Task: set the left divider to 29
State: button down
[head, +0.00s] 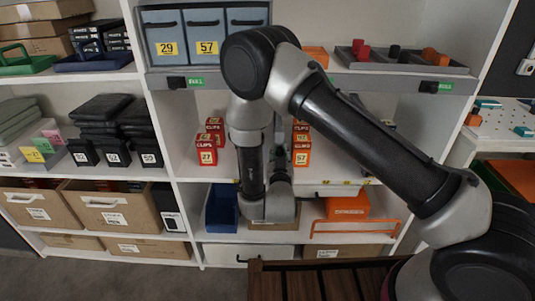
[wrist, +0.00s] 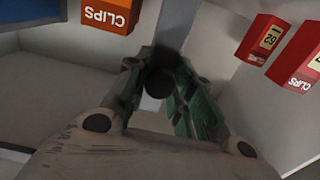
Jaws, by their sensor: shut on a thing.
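In the wrist view my gripper (wrist: 160,92) is shut on a dark round knob (wrist: 157,82) at its fingertips. A grey upright strip (wrist: 174,22), which looks like a divider, rises behind the knob. Red clip boxes stand to its right, one with a label that reads 29 upside down (wrist: 263,38). An orange CLIPS box (wrist: 108,14) is to its left. In the head view my arm hides the fingertips, the knob and the divider. A red box marked 27 (head: 207,152) and an orange box marked 57 (head: 302,150) stand either side of the arm.
Blue-grey bins marked 29 (head: 168,42) and 57 (head: 208,40) stand on the upper shelf. A blue bin (head: 221,208) and an orange box (head: 347,205) are on the shelf below. A slatted wooden surface (head: 315,281) is in front.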

jog(key=shift+d, duration=0.4)
jog(key=c, duration=1.2)
grip_release()
jog(key=shift+d, duration=0.1)
jog(key=shift+s, duration=0.15)
jog(key=s, duration=0.7)
jog(key=shift+s, duration=0.1)
jog(key=shift+a, duration=0.2)
